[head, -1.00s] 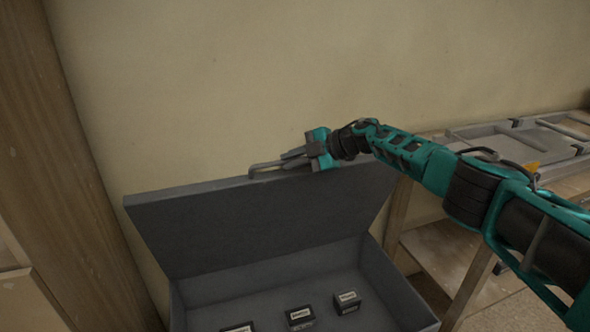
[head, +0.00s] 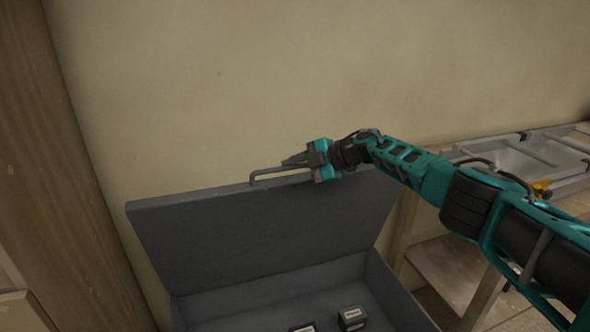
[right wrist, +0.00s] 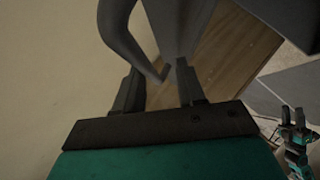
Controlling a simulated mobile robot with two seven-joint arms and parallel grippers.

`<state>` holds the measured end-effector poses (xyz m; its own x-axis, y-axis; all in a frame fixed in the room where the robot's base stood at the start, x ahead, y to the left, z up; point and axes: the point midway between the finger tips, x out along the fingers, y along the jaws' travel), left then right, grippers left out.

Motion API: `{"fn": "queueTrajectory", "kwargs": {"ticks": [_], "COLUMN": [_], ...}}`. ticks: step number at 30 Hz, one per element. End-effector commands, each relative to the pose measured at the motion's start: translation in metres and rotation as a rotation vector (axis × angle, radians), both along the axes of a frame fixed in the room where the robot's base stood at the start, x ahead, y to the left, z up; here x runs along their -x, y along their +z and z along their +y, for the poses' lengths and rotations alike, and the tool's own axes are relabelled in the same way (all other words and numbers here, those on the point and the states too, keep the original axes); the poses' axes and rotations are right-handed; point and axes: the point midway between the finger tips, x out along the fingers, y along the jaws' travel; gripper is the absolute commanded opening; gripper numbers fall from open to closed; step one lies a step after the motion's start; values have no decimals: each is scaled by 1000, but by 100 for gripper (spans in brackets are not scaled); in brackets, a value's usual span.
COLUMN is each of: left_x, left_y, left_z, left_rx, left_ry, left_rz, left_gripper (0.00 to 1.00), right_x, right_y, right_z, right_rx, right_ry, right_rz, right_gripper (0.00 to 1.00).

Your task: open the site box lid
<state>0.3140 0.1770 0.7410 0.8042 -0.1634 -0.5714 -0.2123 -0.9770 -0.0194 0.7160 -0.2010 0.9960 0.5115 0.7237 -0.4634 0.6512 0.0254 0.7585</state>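The dark grey site box (head: 398,298) stands against the wall with its lid (head: 265,235) swung up, steeply upright. A thin grey bar handle (head: 268,171) is on the lid's upper edge. My right gripper (head: 296,159) is at that edge, by the handle's right end. In the right wrist view the right gripper's fingers (right wrist: 160,88) are apart, and the curved handle (right wrist: 122,38) reaches down to between them without being clamped. My left gripper (right wrist: 292,116) shows small at the lower right of that view, its fingers apart; it is outside the head view.
Small labelled dark packs (head: 352,318) lie in the box. A wooden post (head: 60,170) stands at the left. To the right is a wooden bench (head: 440,262) with a grey ladder (head: 535,160) on top. The wall above the lid is bare.

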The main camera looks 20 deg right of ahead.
Motion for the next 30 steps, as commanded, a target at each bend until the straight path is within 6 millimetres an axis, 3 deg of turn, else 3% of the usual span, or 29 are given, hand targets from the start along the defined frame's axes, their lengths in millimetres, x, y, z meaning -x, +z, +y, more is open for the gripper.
{"fn": "queueTrajectory", "kwargs": {"ticks": [14,30], "left_x": [0,-2], "left_y": [6,25], "left_z": [0,0], "left_rx": [0,-1], "left_ry": [0,0], "left_rz": [1,-4], "left_gripper": [43,43], "right_x": [3,49], "right_y": [8,47], "right_z": [-7,-71], "right_rx": [-3,-2], "right_ry": [0,-3], "right_rz": [-3,-4], "right_gripper": [40,40]}}
